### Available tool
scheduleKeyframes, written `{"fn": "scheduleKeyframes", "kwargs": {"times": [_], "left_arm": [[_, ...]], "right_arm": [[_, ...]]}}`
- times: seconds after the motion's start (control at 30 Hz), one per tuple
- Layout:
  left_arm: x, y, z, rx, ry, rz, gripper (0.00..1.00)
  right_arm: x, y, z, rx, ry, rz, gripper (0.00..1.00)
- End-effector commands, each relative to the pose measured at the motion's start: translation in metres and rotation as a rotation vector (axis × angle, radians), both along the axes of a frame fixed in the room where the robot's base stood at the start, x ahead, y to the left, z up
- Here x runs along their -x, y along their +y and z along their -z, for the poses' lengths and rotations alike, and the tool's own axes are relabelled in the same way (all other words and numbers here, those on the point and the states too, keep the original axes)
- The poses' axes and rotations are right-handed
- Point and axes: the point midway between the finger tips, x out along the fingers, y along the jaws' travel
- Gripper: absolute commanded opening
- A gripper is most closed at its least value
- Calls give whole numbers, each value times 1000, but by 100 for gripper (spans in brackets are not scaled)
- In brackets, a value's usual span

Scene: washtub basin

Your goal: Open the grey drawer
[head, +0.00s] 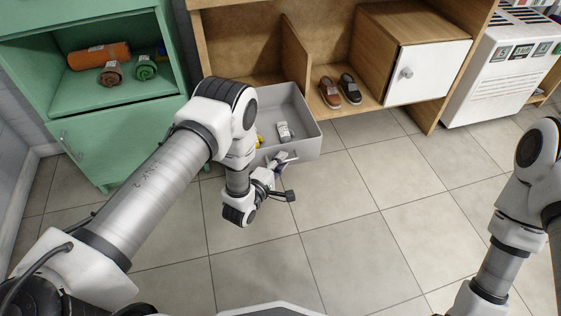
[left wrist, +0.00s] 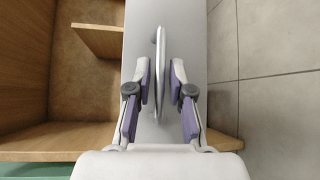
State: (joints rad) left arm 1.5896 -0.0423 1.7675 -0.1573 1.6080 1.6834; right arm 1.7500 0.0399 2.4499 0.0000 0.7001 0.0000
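The grey drawer (head: 300,147) is pulled out of the wooden cabinet in the head view, and its inside shows from above. A small white bottle (head: 284,131) and a partly hidden yellow item (head: 259,141) lie in it. My left gripper (head: 285,161) is at the drawer's front in the head view, partly hidden by my arm. In the left wrist view, the light bar handle (left wrist: 160,62) stands between the two fingers of my left gripper (left wrist: 161,80). Narrow gaps show on both sides of the handle, so the fingers appear open around it. My right gripper is out of view.
A green cabinet (head: 107,140) with rolled towels stands at left. The wooden cabinet (head: 405,25) holds shoes (head: 339,90) and has a white door (head: 428,75). A white appliance (head: 500,80) stands at right. The tiled floor (head: 350,210) before the drawer is clear.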

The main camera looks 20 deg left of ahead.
Motion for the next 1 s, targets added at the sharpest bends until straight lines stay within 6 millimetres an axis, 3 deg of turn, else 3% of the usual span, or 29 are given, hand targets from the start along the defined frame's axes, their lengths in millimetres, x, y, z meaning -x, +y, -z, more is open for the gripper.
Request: {"fn": "scheduleKeyframes", "kwargs": {"times": [0.13,0.23,0.6,0.73,1.0], "left_arm": [[5,1,0,0,1,-1,21],[20,5,-2,0,4,-2,21],[105,22,-14,0,4,-2,21],[116,24,-16,1,1,-1,21],[117,24,-16,0,0,0,21]], "right_arm": [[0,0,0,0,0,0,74],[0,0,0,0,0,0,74],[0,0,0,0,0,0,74],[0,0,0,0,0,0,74],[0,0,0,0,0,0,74]]}}
